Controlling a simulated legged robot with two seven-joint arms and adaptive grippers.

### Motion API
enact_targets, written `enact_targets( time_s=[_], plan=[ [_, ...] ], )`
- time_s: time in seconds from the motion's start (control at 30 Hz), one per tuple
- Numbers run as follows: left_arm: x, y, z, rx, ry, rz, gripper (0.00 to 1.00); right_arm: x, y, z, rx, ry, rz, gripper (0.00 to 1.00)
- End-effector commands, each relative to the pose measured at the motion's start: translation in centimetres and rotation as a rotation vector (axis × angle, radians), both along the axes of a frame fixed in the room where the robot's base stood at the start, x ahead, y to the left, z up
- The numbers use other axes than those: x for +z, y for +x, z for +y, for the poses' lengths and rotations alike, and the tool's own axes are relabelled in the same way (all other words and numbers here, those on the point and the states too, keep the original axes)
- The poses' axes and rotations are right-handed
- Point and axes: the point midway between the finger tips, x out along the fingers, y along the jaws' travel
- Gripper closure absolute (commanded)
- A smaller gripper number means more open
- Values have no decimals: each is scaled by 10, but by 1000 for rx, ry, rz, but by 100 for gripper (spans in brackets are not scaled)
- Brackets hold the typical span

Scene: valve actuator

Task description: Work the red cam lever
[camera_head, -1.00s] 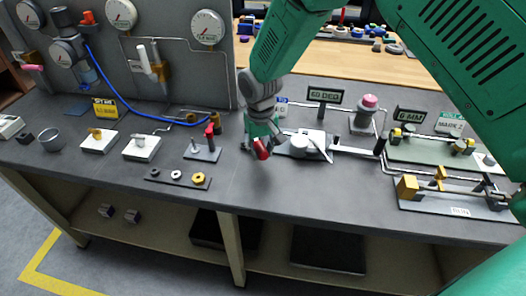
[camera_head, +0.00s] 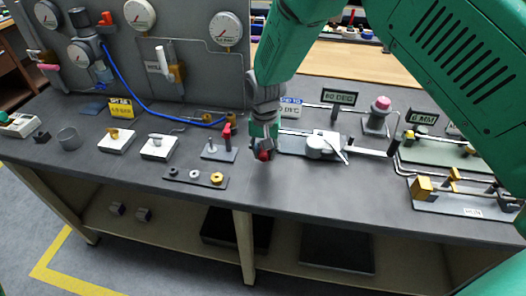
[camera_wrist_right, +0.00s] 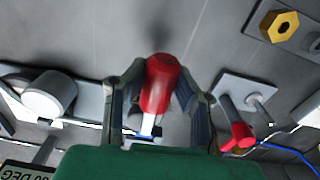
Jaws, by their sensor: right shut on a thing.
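My right gripper (camera_head: 263,146) is over the front middle of the bench in the head view. It is shut on a red handle (camera_head: 263,155), whose rounded end sticks out below the fingers. In the right wrist view the two fingers (camera_wrist_right: 155,100) close around this red handle (camera_wrist_right: 160,80), which has a pale metal shank near its base. The gripper hides where the shank joins its mount, so I cannot tell what it is fixed to. My left gripper is not in view.
A second red handle (camera_head: 228,131) stands on a small plate just left of the gripper. A plate with a white round part and pointer (camera_head: 322,146) lies close on the right. A strip of nuts (camera_head: 195,178) lies front left. The bench's front edge is near.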

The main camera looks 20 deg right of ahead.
Motion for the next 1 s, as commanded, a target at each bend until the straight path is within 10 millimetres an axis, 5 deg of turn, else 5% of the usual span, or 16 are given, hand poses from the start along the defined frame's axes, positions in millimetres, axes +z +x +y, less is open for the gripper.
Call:
enact_targets(
  time_s=[0.27,0.3,0.37,0.77,1.0],
  plan=[
    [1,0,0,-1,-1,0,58,6,7,2,1,-1,-17,100],
    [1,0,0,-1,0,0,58,6,7,1,0,-2,-16,71],
    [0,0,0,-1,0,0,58,6,6,1,0,-2,-15,53],
    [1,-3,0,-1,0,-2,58,8,3,2,1,-1,-5,53],
    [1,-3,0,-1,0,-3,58,52,4,3,2,-2,-9,53]
  ],
)
